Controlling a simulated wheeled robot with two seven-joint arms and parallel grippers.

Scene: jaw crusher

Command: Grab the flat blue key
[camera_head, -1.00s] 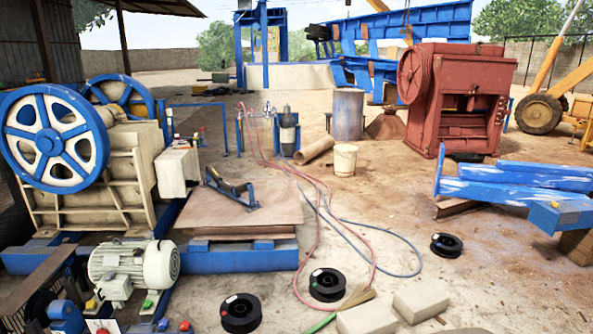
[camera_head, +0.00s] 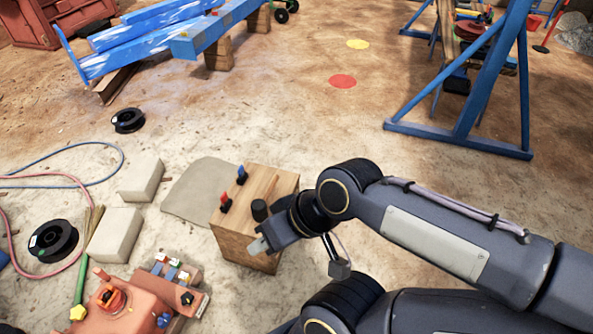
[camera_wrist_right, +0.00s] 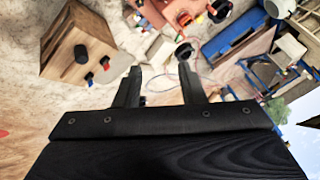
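A small blue key (camera_head: 241,174) stands upright in a dark base on top of a wooden block (camera_head: 274,182). A red key (camera_head: 226,202) stands beside it on the block. In the right wrist view the blue key (camera_wrist_right: 90,79) and red key (camera_wrist_right: 105,63) are at the upper left, left of my fingers. My right gripper (camera_head: 260,245) is in front of the block's near side, overlapping it in the head view, apart from the keys. In the right wrist view its two fingers (camera_wrist_right: 160,88) are spread with nothing between them. My left gripper is out of view.
A short black cylinder (camera_head: 260,210) stands on the block near my right wrist. An orange machine (camera_head: 128,300) with coloured knobs is at the lower left. Two pale blocks (camera_head: 115,235) and a black spool (camera_head: 53,240) lie left. A blue frame (camera_head: 460,135) stands at right.

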